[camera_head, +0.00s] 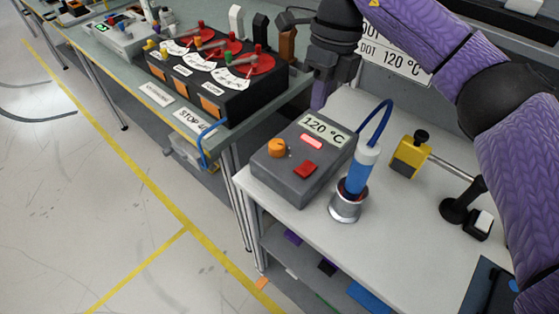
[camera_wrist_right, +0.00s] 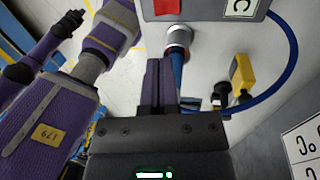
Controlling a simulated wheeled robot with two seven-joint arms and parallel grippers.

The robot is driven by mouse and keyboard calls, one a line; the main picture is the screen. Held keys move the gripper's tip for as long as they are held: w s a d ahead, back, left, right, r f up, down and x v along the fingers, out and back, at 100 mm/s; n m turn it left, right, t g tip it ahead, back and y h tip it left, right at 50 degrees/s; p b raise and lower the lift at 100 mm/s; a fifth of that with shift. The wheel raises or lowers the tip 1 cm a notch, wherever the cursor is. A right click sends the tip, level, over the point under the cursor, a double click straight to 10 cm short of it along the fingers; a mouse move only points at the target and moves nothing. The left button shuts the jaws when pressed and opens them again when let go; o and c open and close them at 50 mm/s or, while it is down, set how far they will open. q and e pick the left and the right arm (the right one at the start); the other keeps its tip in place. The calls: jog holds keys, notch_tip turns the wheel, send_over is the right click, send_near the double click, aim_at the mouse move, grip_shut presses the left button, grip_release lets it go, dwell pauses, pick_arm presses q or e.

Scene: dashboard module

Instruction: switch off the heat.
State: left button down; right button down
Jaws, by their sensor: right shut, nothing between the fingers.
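A grey heat control box (camera_head: 279,182) sits on the near bench. Its top carries a "120 °C" display (camera_head: 325,127), a glowing red light (camera_head: 311,141), a red switch (camera_head: 305,170) and an orange knob (camera_head: 277,148). The switch's exact position is too small to tell. A blue-handled iron (camera_head: 363,168) on a blue cable stands upright in a metal holder (camera_head: 346,207) beside the box. My right gripper (camera_head: 319,98) is shut and empty, above the box's back edge and apart from the switch. I cannot make out a left gripper.
A yellow block (camera_head: 407,158) with a black knob and a metal rod stands right of the iron. A black unit with red dials (camera_head: 213,72) stands on the bench to the left. The bench front (camera_head: 300,222) is clear.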

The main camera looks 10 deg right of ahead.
aim_at(302, 171)
pick_arm(q)
jog(key=shift+a, duration=0.15)
